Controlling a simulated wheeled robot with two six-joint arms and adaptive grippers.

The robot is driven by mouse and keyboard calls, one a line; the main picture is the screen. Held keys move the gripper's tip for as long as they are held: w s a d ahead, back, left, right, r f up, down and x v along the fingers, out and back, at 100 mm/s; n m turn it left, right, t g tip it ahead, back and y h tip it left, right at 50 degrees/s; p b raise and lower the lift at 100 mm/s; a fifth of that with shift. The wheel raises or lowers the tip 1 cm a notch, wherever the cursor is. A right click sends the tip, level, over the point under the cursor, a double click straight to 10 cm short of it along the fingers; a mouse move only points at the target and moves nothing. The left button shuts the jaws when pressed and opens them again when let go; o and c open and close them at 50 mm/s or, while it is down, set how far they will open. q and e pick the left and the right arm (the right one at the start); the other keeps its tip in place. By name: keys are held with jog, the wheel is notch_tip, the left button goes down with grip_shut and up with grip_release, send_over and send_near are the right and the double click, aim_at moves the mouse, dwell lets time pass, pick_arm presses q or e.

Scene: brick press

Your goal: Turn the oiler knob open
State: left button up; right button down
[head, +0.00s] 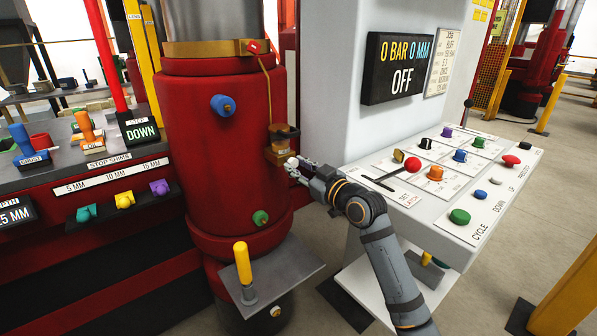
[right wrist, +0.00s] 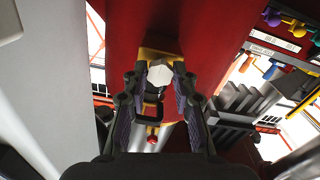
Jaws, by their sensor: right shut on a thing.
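The oiler (head: 277,152) is a small brass-coloured unit on the side of the red press cylinder (head: 215,150). Its pale, faceted knob (head: 291,162) sticks out below it, toward my right gripper (head: 299,170). In the right wrist view the knob (right wrist: 160,74) sits between the fingertips of my right gripper (right wrist: 161,76), which is shut on it. Part of the brass body (right wrist: 158,54) shows behind the knob, with a dark loop-shaped part below. My left gripper is in neither view.
The control panel (head: 455,183) with coloured knobs and a red-tipped lever stands right of the oiler, close to my right arm. A display (head: 396,67) reads "0 BAR 0 MM OFF". A yellow-handled lever (head: 243,262) stands on a grey plate below.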

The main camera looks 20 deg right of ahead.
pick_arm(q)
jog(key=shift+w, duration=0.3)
pick_arm(e)
jog(key=shift+f, duration=0.2)
jog(key=shift+n, duration=0.3)
jog(key=c, duration=1.1)
grip_release()
jog(key=shift+r, duration=0.1)
jog(key=shift+o, duration=0.2)
jog(key=shift+s, duration=0.1)
jog(key=v, duration=0.7)
jog(key=shift+s, duration=0.15)
